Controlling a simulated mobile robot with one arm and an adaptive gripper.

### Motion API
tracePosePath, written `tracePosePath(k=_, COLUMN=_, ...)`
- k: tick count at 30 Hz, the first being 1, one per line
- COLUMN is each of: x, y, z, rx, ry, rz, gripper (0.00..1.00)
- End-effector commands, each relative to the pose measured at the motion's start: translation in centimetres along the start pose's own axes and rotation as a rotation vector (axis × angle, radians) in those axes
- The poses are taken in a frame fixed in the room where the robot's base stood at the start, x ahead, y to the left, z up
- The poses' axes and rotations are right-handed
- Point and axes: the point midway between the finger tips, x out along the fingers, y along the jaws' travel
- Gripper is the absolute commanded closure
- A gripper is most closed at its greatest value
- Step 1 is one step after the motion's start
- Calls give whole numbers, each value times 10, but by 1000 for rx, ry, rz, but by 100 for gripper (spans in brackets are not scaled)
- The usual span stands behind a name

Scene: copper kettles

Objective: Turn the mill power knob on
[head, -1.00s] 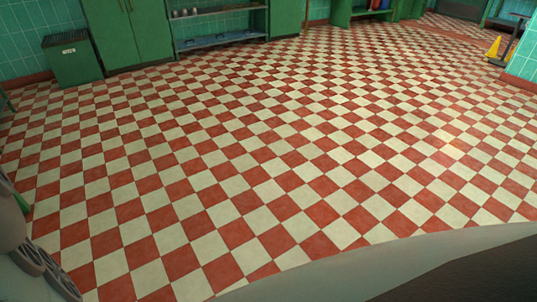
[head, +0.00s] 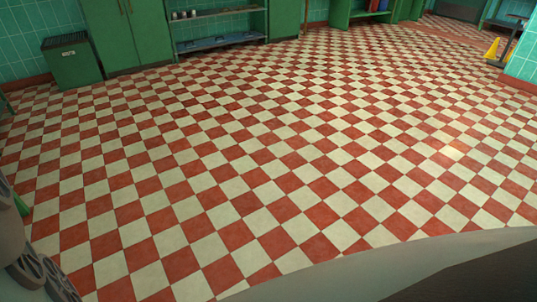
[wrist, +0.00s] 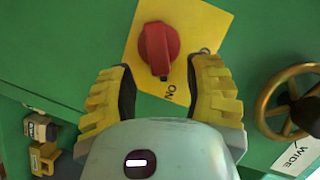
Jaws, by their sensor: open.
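The red power knob (wrist: 157,49) sits on a yellow plate (wrist: 203,22) on a green panel in the wrist view. The word ON is printed on the plate below and right of the knob. The knob's ridge runs roughly up and down in the picture. My gripper (wrist: 159,75) is open, its two yellow ridged fingers pointing toward the knob, one on each side below it. The knob lies just beyond the fingertips, between their lines, and the fingers do not appear to touch it. The head view does not show the knob or the gripper's fingers.
A brass handwheel (wrist: 292,103) with a WIDE label is right of the gripper. Small yellow and dark fittings (wrist: 41,128) are at lower left. The head view shows open checkered floor (head: 270,150), green cabinets (head: 130,35), a green bin (head: 71,62) and a yellow floor sign (head: 492,48).

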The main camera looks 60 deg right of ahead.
Motion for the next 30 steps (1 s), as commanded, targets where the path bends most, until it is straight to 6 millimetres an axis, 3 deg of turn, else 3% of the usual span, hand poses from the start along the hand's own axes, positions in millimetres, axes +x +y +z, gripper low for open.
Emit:
tracePosePath(k=1, x=-15, y=3, z=-2, rx=4, ry=14, rz=8, gripper=50)
tracePosePath(k=6, x=-51, y=2, z=-3, rx=1, ry=11, rz=8, gripper=50)
tracePosePath(k=12, x=-78, y=2, z=-2, rx=3, ry=9, rz=6, gripper=50)
tracePosePath(k=18, x=-87, y=1, z=-1, rx=1, ry=7, rz=4, gripper=50)
tracePosePath(k=30, x=-87, y=1, z=-1, rx=2, ry=6, rz=4, gripper=50)
